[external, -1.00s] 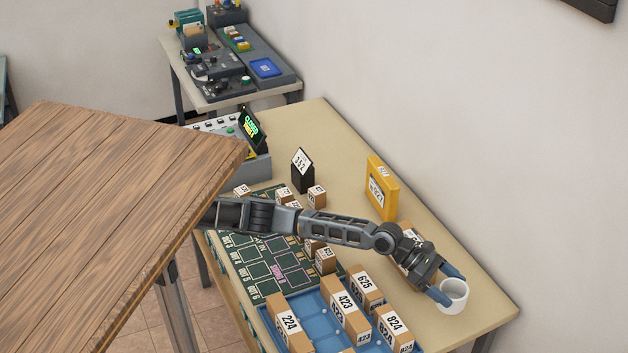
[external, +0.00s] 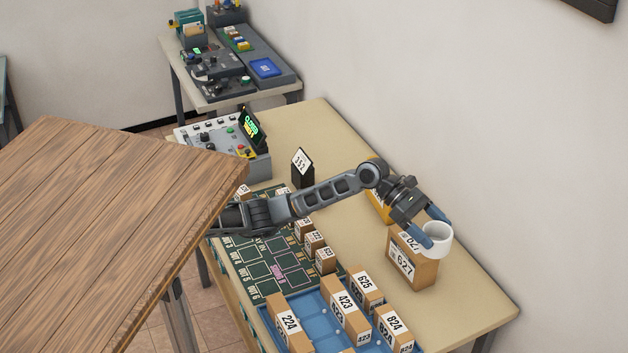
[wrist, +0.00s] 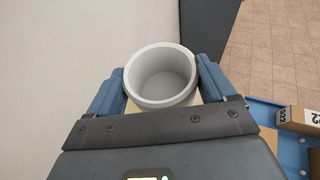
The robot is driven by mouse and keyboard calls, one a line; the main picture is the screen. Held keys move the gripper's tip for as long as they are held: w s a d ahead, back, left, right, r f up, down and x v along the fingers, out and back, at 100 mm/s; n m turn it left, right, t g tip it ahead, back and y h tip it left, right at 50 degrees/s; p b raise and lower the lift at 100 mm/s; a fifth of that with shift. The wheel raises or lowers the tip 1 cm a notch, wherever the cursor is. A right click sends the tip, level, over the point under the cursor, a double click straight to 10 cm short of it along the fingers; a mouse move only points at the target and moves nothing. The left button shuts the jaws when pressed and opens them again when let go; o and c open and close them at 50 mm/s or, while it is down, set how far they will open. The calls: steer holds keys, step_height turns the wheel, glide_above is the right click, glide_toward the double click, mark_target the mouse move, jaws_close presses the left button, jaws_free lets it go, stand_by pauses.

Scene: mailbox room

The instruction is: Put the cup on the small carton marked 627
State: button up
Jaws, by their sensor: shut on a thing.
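The white cup (external: 437,238) is upright between the blue fingertips of my gripper (external: 432,228), which is shut on it. In the wrist view the cup (wrist: 161,76) shows its open, empty inside, with a finger on each side. The small carton marked 627 (external: 412,268) stands on the tan table, below and partly behind the cup in the external view. The cup overlaps the carton's top right corner there. I cannot tell whether the cup's base touches the carton top. A bit of tan surface shows under the cup in the wrist view.
A yellow box (external: 378,204) stands behind my wrist, partly hidden. A blue tray (external: 313,310) holds several numbered cartons, including 423 (external: 345,308) and 625 (external: 366,288). A black sign (external: 302,170) stands farther back. The table's right front (external: 475,302) is clear.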

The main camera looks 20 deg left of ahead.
mark_target(426, 224)
steer(key=w+a, duration=0.2)
steer(key=shift+a, duration=0.4)
steer(key=w+a+f, duration=0.1)
steer(key=w+f, duration=0.1)
steer(key=w, duration=0.1)
steer(key=w+a+f, duration=0.1)
steer(key=w+f, duration=0.1)
steer(key=w, duration=0.1)
steer(key=w+a+f, duration=0.1)
steer(key=w+f, duration=0.1)
steer(key=w, duration=0.2)
steer(key=shift+a+f, duration=0.15)
steer(key=shift+a, duration=0.25)
steer(key=shift+w+f, duration=0.15)
steer(key=shift+f, duration=1.9)
steer(key=shift+f, duration=0.15)
steer(key=o, duration=0.8)
steer(key=shift+o, duration=0.2)
steer(key=shift+r+m+g+p, duration=0.2)
steer(key=shift+m+g+p, duration=0.1)
steer(key=v, duration=1.2)
steer(key=shift+b, duration=0.45)
